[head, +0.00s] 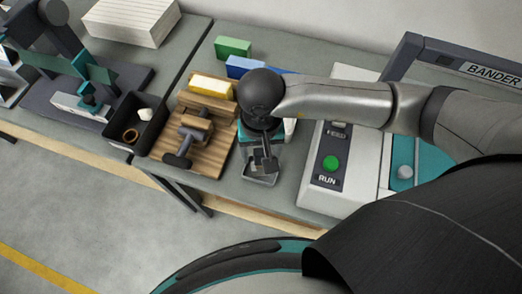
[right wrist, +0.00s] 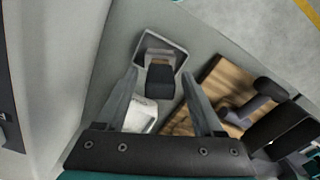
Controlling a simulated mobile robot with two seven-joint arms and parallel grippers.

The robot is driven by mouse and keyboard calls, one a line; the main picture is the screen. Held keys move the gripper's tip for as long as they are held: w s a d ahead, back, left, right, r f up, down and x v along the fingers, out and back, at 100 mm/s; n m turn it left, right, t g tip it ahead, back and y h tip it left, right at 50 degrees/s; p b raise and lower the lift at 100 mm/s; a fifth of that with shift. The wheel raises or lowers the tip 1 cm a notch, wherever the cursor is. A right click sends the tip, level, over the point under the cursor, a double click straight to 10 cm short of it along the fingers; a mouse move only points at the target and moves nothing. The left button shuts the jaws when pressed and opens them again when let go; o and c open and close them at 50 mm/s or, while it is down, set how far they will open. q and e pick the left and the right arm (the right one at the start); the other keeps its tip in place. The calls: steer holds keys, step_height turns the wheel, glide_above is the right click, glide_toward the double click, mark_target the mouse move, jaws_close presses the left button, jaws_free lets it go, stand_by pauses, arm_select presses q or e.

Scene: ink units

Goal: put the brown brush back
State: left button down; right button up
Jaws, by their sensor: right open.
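My right gripper (head: 265,155) reaches down over a small grey tray (head: 262,180) at the front of the bench. In the right wrist view its two fingers (right wrist: 158,76) are apart, with nothing held between them. The tray (right wrist: 147,40) lies beyond the fingertips there, with a dark block with a pale grey-brown part (right wrist: 159,84) at it. I cannot tell whether this block is the brown brush. A dark-handled tool (head: 178,159) rests by wooden blocks on a wooden board (head: 208,168). My left gripper is not in view.
Left of the board is a black bin (head: 118,128) with small items. Behind are yellow (head: 211,86), green (head: 233,48) and blue (head: 243,66) blocks. A machine with a green RUN button (head: 331,163) stands close on the right. A white object (right wrist: 143,114) shows between the fingers in the right wrist view.

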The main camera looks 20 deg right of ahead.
steer(key=shift+r, duration=0.15)
step_height(320, 180, up, 12)
steer(key=shift+p, duration=0.45)
stand_by(1.0)
